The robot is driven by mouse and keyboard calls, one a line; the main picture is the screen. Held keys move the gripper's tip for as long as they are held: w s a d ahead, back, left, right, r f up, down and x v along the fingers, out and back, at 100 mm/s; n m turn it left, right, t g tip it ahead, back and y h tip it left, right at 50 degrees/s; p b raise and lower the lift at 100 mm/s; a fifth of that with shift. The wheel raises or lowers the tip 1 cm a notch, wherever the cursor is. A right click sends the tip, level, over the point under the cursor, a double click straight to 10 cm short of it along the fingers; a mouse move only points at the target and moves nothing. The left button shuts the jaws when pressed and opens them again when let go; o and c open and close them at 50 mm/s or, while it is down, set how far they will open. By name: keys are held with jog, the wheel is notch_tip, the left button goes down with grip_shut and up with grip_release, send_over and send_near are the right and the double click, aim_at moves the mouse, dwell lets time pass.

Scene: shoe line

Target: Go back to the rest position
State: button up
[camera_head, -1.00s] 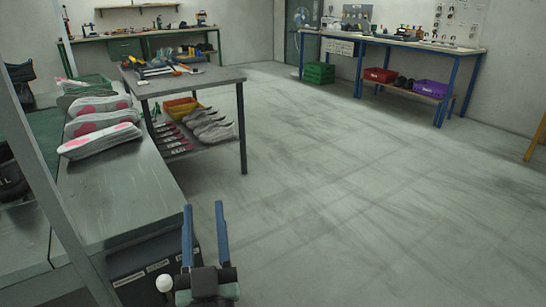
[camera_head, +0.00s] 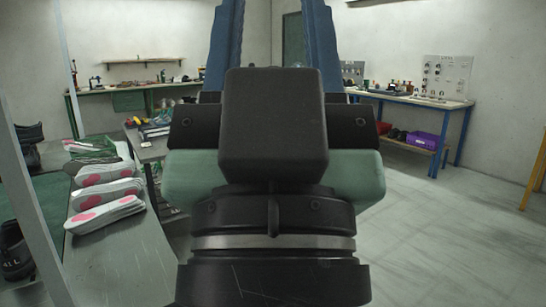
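My gripper (camera_head: 272,40) is raised close in front of the camera and fills the middle of the view. Its two blue fingers point up and stand well apart, with nothing between them in the part that shows. The fingertips are cut off by the top edge of the picture. My gripper body hides much of the room's centre.
Stacks of white and pink insoles (camera_head: 104,195) lie on the grey bench (camera_head: 120,265) at left. A tool table (camera_head: 152,150) stands behind it, partly hidden. A blue-legged workbench (camera_head: 425,98) with a purple crate (camera_head: 424,140) is at right. The right floor is clear.

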notch_tip(320, 180, up, 22)
jog(key=p, duration=1.9)
jog(key=shift+f, duration=0.2)
